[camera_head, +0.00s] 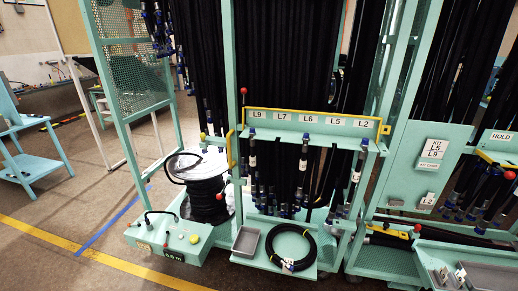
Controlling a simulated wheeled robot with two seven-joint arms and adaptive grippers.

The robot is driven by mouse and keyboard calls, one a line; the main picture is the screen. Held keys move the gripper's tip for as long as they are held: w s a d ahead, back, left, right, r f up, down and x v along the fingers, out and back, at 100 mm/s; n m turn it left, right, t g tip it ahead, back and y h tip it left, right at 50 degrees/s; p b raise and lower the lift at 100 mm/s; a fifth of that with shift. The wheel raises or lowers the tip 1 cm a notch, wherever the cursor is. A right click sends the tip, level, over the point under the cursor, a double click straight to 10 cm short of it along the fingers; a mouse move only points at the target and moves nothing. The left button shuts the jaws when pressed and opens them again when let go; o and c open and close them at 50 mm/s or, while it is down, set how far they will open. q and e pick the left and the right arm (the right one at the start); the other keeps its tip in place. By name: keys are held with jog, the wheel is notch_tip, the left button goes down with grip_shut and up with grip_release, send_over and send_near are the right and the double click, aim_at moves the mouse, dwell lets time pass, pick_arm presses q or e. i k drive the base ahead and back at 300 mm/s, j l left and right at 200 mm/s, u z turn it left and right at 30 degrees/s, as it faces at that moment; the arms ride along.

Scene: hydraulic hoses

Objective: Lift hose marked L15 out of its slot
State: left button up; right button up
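Black hoses hang in a teal rack (228,75) in the middle of the head view. A label strip (300,120) on the rack reads L9, L7, L6, L5 and L2. Below the strip, several hose ends (303,160) with blue and silver fittings and small white tags hang in a row. The tags on them are too small to read. I cannot make out a hose marked L15 in this view. Neither of my grippers shows.
A coiled black hose (291,248) lies on the rack's lower shelf beside a grey tray (246,241). A black hose coil (205,195) stands at left behind a teal box (170,238). A kit panel (432,150) and a HOLD rack are at right.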

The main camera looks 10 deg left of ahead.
aim_at(251, 133)
jog(key=i+j, duration=1.25)
jog(key=k+l+u, duration=0.2)
jog(key=l+u, duration=0.2)
jog(key=l, duration=0.2)
jog(key=k+l+u, duration=0.2)
jog(key=i+l, duration=0.1)
